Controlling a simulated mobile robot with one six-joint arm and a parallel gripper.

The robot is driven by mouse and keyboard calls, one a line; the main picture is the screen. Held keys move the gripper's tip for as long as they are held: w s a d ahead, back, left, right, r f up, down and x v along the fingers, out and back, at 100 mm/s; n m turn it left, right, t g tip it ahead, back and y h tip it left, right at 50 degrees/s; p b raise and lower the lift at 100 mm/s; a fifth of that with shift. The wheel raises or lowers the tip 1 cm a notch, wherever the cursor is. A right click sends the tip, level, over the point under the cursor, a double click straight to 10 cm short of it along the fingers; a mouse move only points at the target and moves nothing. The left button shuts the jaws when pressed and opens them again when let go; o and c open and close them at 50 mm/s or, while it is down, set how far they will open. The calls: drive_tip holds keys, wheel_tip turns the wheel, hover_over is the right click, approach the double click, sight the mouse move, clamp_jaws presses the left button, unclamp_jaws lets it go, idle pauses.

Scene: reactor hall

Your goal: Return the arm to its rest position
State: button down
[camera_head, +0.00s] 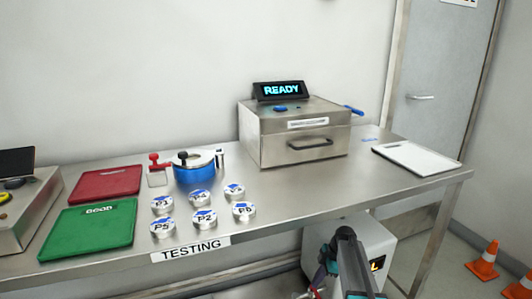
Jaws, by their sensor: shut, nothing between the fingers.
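Part of my arm, dark and teal, shows at the bottom edge, in front of the table's front edge and low in the picture. My gripper's fingers cannot be made out; the end of the arm is hidden or out of the picture. The steel table (300,203) with the "TESTING" label stands before me. My visible arm links are apart from the things on its top.
Several round samples (203,217), a blue pot (194,172), a green tray (88,230), a red tray (105,184), a steel drawer box (290,150) reading "READY" and a white tray (415,158) are on the table. A white box (380,241) stands below; orange cones (484,262) stand right.

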drive_tip(key=s+a+f+g+p, duration=0.1)
drive_tip(key=s+a+f+p, duration=0.2)
drive_tip(key=s, duration=0.5)
drive_tip(key=s+a+m+g+p, duration=0.1)
drive_tip(key=s+a+g+p, duration=0.2)
drive_tip(key=s, duration=0.4)
drive_tip(key=s+a+f+p, duration=0.25)
drive_tip(key=s+p, duration=0.25)
drive_tip(key=s, duration=0.3)
drive_tip(key=s+d+r+m+h+p, duration=0.1)
drive_tip(key=s+m+p, duration=0.1)
drive_tip(key=s+m, duration=0.3)
drive_tip(key=s+r+m+g+h+p, duration=0.1)
drive_tip(key=s+m, duration=0.5)
drive_tip(key=s, duration=0.5)
drive_tip(key=s+d+r+m+h+p, duration=0.1)
drive_tip(key=s+m+h+p, duration=0.1)
drive_tip(key=s+m, duration=0.3)
drive_tip(key=s, duration=0.3)
drive_tip(key=shift+d+r+m+p, duration=0.25)
drive_tip(key=shift+d+m+p, duration=0.1)
drive_tip(key=shift+m, duration=0.05)
drive_tip(key=shift+s, duration=0.1)
drive_tip(key=shift+a, duration=0.1)
